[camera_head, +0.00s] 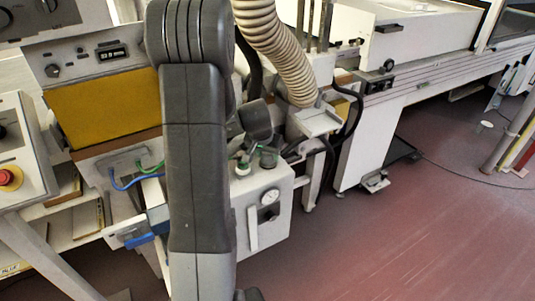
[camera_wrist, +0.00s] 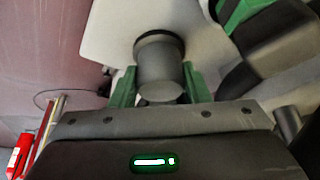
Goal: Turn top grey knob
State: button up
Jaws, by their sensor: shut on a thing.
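The grey knob (camera_wrist: 160,70) is a short dark-grey cylinder with a black ring at its base, on a pale panel in the wrist view. My gripper (camera_wrist: 160,88) has green fingers, one on each side of the knob, and is shut on it. In the head view, my gripper (camera_head: 255,156) is small beside my arm, at the top of a white box (camera_head: 273,221) with a round gauge. The knob (camera_head: 269,157) shows there as a small grey cylinder. My arm hides part of this area.
A ribbed beige hose (camera_head: 275,45) and black cables hang behind the gripper. A panel with a yellow plate (camera_head: 103,107) and a box with a red button (camera_head: 8,177) stand at the left. Reddish floor (camera_head: 420,230) is open at the right.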

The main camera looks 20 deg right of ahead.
jog(key=shift+r+n+p, duration=0.1)
jog(key=shift+n+p, duration=0.2)
jog(key=shift+p, duration=0.1)
jog(key=shift+r+p, duration=0.1)
jog(key=shift+p, duration=0.3)
jog(key=shift+d+n+t+y+p, duration=0.1)
jog(key=shift+n+t+y+p, duration=0.25)
jog(key=shift+n+p, duration=0.65)
jog(key=shift+f+n+y+p, duration=0.2)
jog(key=shift+n+y+p, duration=0.2)
jog(key=shift+n, duration=0.5)
jog(key=shift+t, duration=0.25)
jog(key=o, duration=1)
jog(key=shift+c, duration=0.2)
jog(key=shift+r, duration=0.1)
jog(key=v, duration=1.3)
jog(key=shift+r+b, duration=0.3)
jog(key=shift+b, duration=0.05)
